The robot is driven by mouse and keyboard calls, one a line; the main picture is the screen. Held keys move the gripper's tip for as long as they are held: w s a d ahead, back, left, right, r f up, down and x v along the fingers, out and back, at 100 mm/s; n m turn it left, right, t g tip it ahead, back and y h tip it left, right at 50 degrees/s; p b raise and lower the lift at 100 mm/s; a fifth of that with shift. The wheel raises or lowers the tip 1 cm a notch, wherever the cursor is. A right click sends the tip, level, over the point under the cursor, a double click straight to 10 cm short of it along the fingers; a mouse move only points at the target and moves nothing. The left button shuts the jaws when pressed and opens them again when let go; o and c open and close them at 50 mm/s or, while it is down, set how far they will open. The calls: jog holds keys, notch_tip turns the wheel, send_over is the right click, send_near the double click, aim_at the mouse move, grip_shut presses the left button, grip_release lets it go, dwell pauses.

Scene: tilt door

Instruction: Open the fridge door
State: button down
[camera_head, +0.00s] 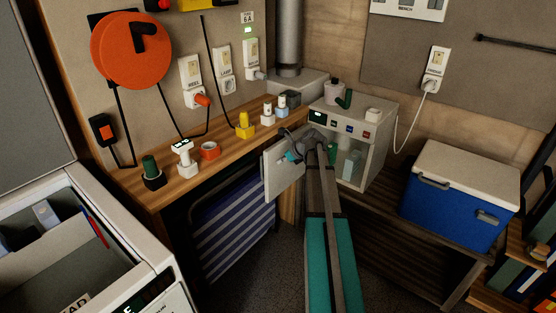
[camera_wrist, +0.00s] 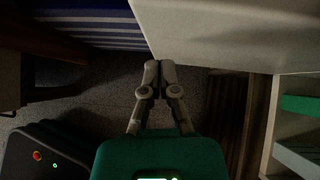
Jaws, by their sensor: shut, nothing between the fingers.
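The fridge (camera_head: 382,133) is a small pale box with a control panel, at the corner of the room in the head view. Its door (camera_head: 270,178) stands wide open, swung out to the left, and green items show inside the cabinet. In the wrist view the door is a broad pale panel (camera_wrist: 225,35) across the top, and the open interior (camera_wrist: 302,125) shows at the right. My gripper (camera_wrist: 159,66) is shut and empty, its tips at the door's lower edge; I cannot tell whether they touch. In the head view my arm partly hides the door and opening.
A wooden bench (camera_head: 225,165) with several small items runs along the left. A striped blue item (camera_head: 230,230) stands beneath it. A blue cooler (camera_head: 455,205) sits on the slatted table at right. An open white chest (camera_head: 130,225) is at lower left.

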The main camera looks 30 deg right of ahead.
jog(key=s+a+p+v, duration=0.1)
jog(key=p+v, duration=0.6)
jog(key=v, duration=0.3)
jog(key=shift+s+d, duration=0.2)
jog(key=shift+s, duration=0.1)
dwell(0.4)
jog(key=s+a+f+n+g, duration=0.2)
jog(key=a+n, duration=0.5)
jog(key=a, duration=0.4)
jog(key=s+a+f+n+g, duration=0.2)
jog(key=a+n+g, duration=0.1)
jog(key=a+n, duration=0.65)
jog(key=s+a+f+n+g+h, duration=0.1)
jog(key=s+a+n+g+h, duration=0.1)
jog(key=s+a+n, duration=0.45)
jog(key=s+a+f+n+g+h, duration=0.15)
jog(key=s+a+n, duration=0.25)
jog(key=a+n, duration=0.5)
notch_tip(320, 180, up, 21)
jog(key=a+m+p, duration=0.1)
jog(key=p, duration=1.9)
jog(key=shift+w+a+r, duration=0.2)
